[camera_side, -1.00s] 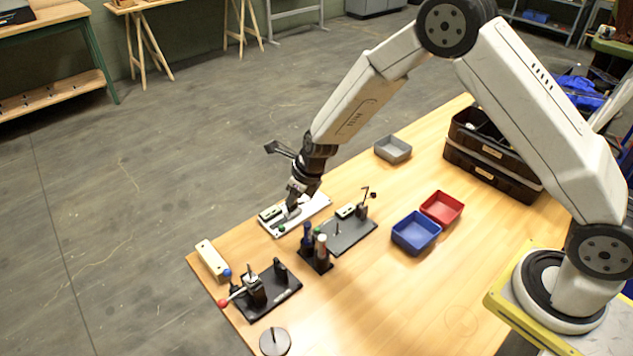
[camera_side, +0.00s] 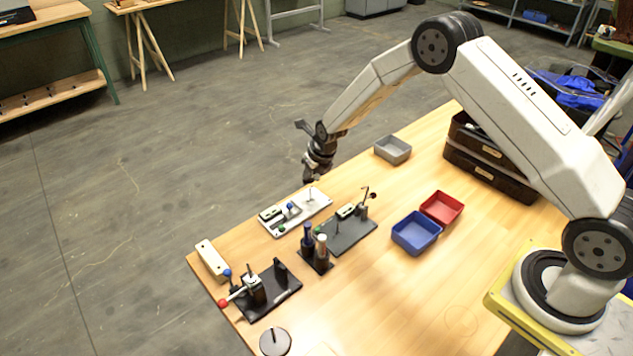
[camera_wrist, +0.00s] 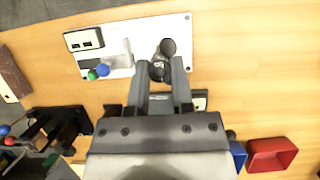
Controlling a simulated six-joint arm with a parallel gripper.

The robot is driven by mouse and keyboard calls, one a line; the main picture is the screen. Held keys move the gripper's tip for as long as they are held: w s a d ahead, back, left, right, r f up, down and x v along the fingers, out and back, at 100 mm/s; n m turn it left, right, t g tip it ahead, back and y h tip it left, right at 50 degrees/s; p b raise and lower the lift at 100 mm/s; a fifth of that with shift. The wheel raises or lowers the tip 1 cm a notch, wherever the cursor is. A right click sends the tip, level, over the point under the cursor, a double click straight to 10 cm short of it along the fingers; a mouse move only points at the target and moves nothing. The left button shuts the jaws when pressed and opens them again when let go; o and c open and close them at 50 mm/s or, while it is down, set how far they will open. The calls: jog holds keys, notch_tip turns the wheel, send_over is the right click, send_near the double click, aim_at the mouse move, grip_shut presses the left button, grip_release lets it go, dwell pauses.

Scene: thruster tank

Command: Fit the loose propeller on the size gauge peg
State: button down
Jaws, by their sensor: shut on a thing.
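My gripper (camera_wrist: 162,88) is shut on a small dark part, which I take to be the loose propeller (camera_wrist: 166,48); its rounded dark ends show between and past the fingertips. In the side view my gripper (camera_side: 311,178) is above the far right end of a white plate (camera_side: 318,203), apart from it. A thin upright peg (camera_side: 310,195) stands on that end of the plate, below the gripper. In the wrist view the held part and fingers cover that end. I cannot tell which peg is the size gauge; another thin peg (camera_side: 338,229) stands on a dark plate (camera_side: 352,239).
The white plate also carries a blue knob (camera_wrist: 102,70), a green knob (camera_wrist: 92,75) and a small box (camera_wrist: 84,39). A bottle rack (camera_side: 316,262), a black clamp fixture (camera_side: 275,290), blue bin (camera_side: 416,232), red bin (camera_side: 442,208) and grey bin (camera_side: 393,149) stand around.

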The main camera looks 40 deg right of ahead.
jog(key=shift+f, duration=0.1)
jog(key=shift+f, duration=0.65)
jog(key=shift+f, duration=2.75)
dwell(2.8)
jog(key=shift+c, duration=2.1)
grip_release()
jog(key=shift+r, duration=0.15)
jog(key=v, duration=0.7)
jog(key=shift+r, duration=0.3)
